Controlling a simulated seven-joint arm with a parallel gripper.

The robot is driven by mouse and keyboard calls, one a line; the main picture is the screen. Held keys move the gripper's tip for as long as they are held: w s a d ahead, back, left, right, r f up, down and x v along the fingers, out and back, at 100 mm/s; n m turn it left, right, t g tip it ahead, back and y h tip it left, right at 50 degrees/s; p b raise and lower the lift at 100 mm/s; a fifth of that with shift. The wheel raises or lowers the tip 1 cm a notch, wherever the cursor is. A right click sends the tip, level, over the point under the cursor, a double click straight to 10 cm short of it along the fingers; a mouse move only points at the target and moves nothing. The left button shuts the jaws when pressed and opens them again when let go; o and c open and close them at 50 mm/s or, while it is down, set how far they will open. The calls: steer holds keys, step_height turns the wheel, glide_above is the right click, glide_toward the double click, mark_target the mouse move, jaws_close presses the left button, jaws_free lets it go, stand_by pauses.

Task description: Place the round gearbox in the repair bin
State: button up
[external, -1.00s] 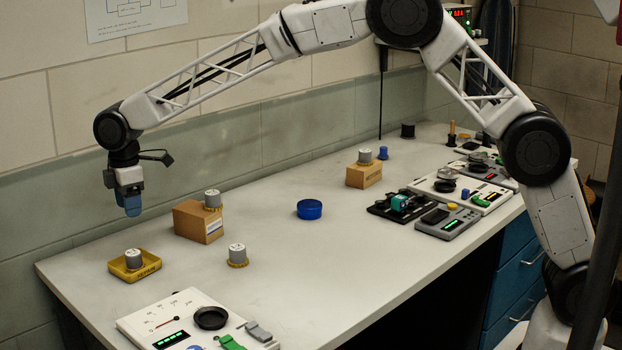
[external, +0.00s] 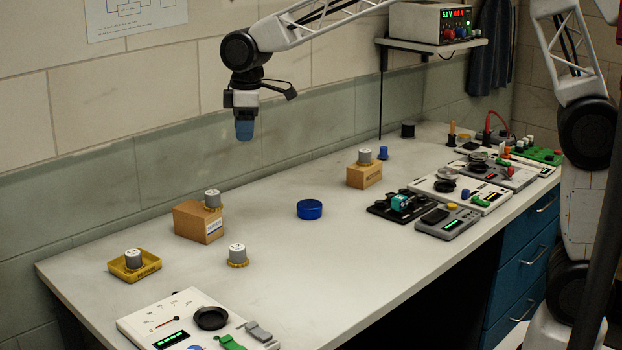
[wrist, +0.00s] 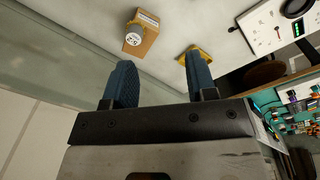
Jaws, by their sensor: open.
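Several silver round gearbox-like cylinders show in the external view: one (external: 237,252) on a gold base on the bench, one (external: 133,257) in a small labelled yellow tray (external: 152,264), one (external: 212,197) on a cardboard box, and one (external: 365,155) on a farther box. I cannot tell which is the named gearbox; the yellow tray may be the repair bin. My gripper (external: 244,130) hangs high above the back of the bench, empty. In the wrist view its fingers (wrist: 158,68) are apart, with a box-top cylinder (wrist: 134,34) beyond them and a yellow object (wrist: 183,56) partly behind one finger.
The near cardboard box (external: 198,225) and far box (external: 366,176) stand on the bench. A blue round tin (external: 309,209) sits mid-bench. A white meter panel (external: 185,315) lies at the front left; several devices crowd the right side. The centre foreground is clear.

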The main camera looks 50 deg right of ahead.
steer(key=s+d+r+m+t, duration=0.1)
steer(key=s+d+r+m, duration=0.15)
steer(key=s+d, duration=0.7)
steer(key=s+d+r+m, duration=0.2)
steer(key=s+d+m, duration=0.1)
steer(key=s+d, duration=0.65)
steer(key=s+d+f+m, duration=0.2)
steer(key=s+d, duration=0.3)
steer(key=s, duration=0.6)
steer(key=s+d+f+m, duration=0.3)
steer(key=s+d+f, duration=0.2)
steer(key=s, duration=0.7)
steer(key=shift+d+f+t, duration=0.15)
steer(key=shift+d+t, duration=0.25)
steer(key=shift+d, duration=0.05)
